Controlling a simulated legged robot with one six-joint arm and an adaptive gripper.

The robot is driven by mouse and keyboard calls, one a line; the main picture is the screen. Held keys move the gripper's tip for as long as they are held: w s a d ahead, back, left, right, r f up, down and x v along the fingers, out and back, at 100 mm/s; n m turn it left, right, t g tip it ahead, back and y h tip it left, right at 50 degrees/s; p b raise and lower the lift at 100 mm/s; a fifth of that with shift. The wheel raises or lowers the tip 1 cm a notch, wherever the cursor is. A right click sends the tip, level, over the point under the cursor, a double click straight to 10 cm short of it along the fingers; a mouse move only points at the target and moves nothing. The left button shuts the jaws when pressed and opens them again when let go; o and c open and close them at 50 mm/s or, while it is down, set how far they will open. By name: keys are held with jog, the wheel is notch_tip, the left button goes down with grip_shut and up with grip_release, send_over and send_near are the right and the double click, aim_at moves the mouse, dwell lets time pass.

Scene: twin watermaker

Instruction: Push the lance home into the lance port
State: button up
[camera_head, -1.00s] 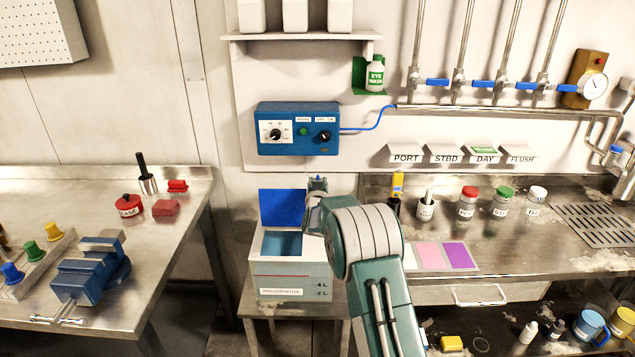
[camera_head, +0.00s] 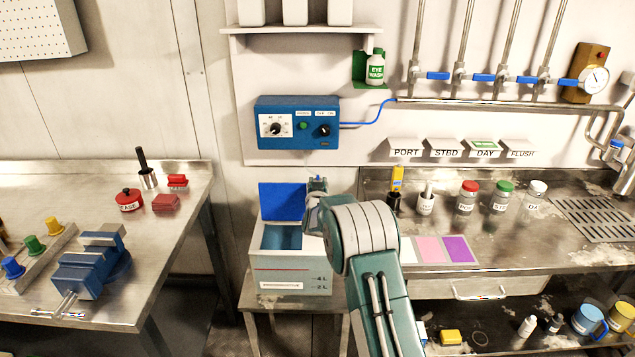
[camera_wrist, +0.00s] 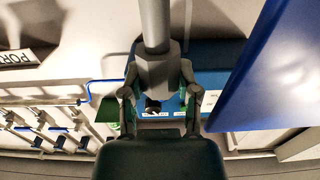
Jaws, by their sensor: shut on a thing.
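My gripper (camera_head: 316,188) is beside the raised blue lid of the white preservative tank (camera_head: 290,270), above the right part of its top. In the wrist view my gripper (camera_wrist: 160,85) is shut on a grey collar of the lance (camera_wrist: 154,25). The lance's lighter round tube runs straight out past the top of that view, so its far end is hidden. The lance port cannot be made out; my arm covers the right part of the tank's top. I cannot tell whether the lance touches the port.
The tank's open blue lid (camera_head: 282,205) stands close to my gripper and also shows in the wrist view (camera_wrist: 265,75). A blue control box (camera_head: 298,122) hangs on the wall behind. Benches stand left (camera_head: 110,245) and right (camera_head: 500,255) of the tank's stand.

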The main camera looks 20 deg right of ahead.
jog(key=shift+f, duration=0.7)
jog(key=o, duration=1)
jog(key=shift+o, duration=0.2)
jog(key=shift+f, duration=0.1)
jog(key=shift+s, duration=0.15)
jog(key=v, duration=1.1)
jog(key=shift+s, duration=0.35)
jog(key=shift+a, duration=0.1)
